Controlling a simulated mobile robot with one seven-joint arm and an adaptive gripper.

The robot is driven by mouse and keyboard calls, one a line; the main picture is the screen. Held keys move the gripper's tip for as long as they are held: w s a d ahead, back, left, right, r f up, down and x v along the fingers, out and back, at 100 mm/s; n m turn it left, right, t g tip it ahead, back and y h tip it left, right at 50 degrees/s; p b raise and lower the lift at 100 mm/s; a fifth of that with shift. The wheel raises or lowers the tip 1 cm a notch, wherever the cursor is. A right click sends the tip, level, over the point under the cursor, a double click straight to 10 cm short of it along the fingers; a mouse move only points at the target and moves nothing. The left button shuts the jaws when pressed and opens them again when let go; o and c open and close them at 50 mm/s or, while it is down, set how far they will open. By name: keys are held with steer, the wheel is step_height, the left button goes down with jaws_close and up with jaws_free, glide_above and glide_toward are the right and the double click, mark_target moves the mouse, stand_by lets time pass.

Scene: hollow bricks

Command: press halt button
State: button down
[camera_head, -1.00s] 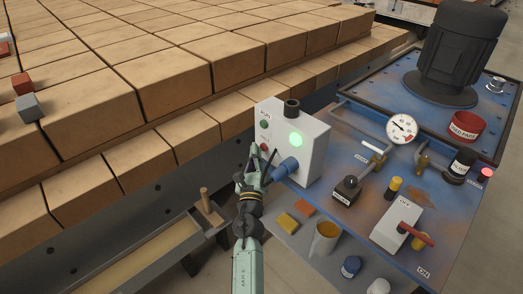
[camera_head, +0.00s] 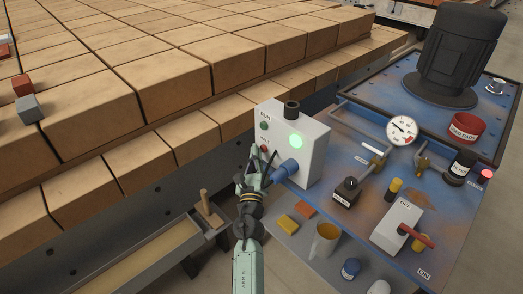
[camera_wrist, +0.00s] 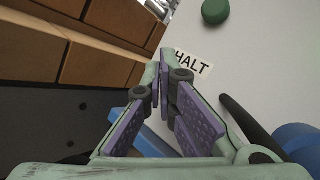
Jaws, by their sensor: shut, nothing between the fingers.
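The light grey control box (camera_head: 309,160) stands at the near left corner of the blue machine top. Its left face carries a green button (camera_head: 264,125) under a RUN label and, lower down, a small red button (camera_head: 264,148). My gripper (camera_head: 253,152) is shut and empty, with its fingertips close to the lower part of that face. In the wrist view, the HALT label (camera_wrist: 192,62) is just right of the fingertips (camera_wrist: 163,65), and the green button (camera_wrist: 215,12) is above it. The red button is hidden there. I cannot tell whether the fingertips touch the box.
A blue fitting (camera_head: 287,169) and dark cable stick out of the box near my gripper. A green lamp (camera_head: 296,140) glows on its front. Rows of bricks (camera_head: 180,85) lie to the left. A red-handled switch (camera_head: 397,228) and gauge (camera_head: 402,129) are to the right.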

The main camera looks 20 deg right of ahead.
stand_by(0.4)
steer(key=shift+w+d, duration=0.15)
steer(key=shift+d, duration=0.25)
steer(key=shift+s+a, duration=0.2)
steer(key=shift+a, duration=0.1)
stand_by(0.3)
steer(key=s+a+p, duration=0.1)
steer(key=s+a, duration=0.1)
steer(key=a, duration=0.3)
steer(key=shift+a, duration=0.35)
stand_by(0.4)
